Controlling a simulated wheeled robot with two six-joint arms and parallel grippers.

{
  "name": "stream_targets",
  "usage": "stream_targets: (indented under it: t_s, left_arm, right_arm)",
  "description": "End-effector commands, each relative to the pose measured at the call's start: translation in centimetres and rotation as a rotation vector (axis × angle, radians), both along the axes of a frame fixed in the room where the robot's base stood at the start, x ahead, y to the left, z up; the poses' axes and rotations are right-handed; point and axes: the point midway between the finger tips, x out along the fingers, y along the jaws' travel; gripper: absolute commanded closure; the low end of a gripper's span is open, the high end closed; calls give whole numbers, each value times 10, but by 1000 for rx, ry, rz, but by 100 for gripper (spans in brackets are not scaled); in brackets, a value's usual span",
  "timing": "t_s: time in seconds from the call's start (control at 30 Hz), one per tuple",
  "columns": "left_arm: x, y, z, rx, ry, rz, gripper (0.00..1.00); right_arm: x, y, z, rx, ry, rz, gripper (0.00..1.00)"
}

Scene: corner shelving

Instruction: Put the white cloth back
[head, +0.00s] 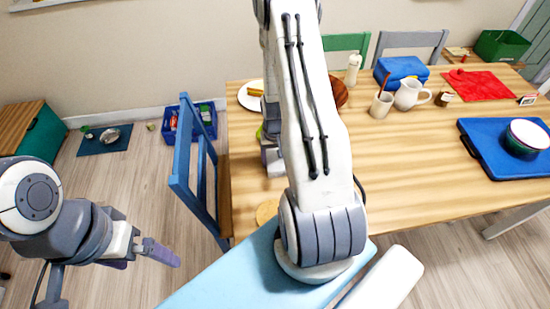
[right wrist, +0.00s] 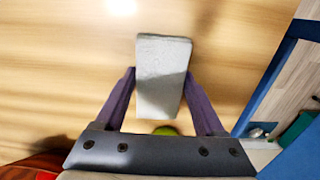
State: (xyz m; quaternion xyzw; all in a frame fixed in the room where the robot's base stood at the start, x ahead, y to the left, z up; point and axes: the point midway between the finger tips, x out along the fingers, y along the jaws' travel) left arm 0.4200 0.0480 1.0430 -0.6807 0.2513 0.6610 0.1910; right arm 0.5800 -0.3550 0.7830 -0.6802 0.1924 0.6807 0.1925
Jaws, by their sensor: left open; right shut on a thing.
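The white cloth (right wrist: 162,85) looks like a pale, folded rectangular block in the right wrist view. My right gripper (right wrist: 160,74) is shut on it, with one purple finger on each side. Wooden tabletop shows behind and around the cloth; I cannot tell whether it touches the wood. In the head view my own right arm covers most of that gripper, and I cannot make the cloth out for sure there. My left gripper (head: 150,256) is open and empty at the lower left, over the floor and away from the table.
The wooden table (head: 420,150) holds a white jug (head: 408,95), a cup (head: 381,105), a blue board (head: 486,160) with a bowl (head: 527,138), and a red cloth (head: 478,84). A blue chair (head: 183,190) stands at its left edge. A blue crate (head: 190,125) is on the floor.

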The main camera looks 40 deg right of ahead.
Motion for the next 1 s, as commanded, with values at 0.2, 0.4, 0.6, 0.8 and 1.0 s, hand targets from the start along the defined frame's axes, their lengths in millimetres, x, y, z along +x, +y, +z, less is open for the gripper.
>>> stream_targets:
  t_s: [0.2,0.4,0.6,0.8,1.0]
  left_arm:
    - [0,0,-1,0,0,0,0]
    - [0,0,-2,0,0,0,0]
    - [0,0,-2,0,0,0,0]
    - [0,0,-1,0,0,0,0]
    - [0,0,-3,0,0,0,0]
  right_arm:
    - [0,0,-1,-1,-1,0,89]
    - [0,0,-3,-1,-1,0,0]
    - [0,0,-2,-1,-1,0,0]
    - [1,-1,13,-3,-4,0,0]
    - [1,-1,53,-4,-6,0,0]
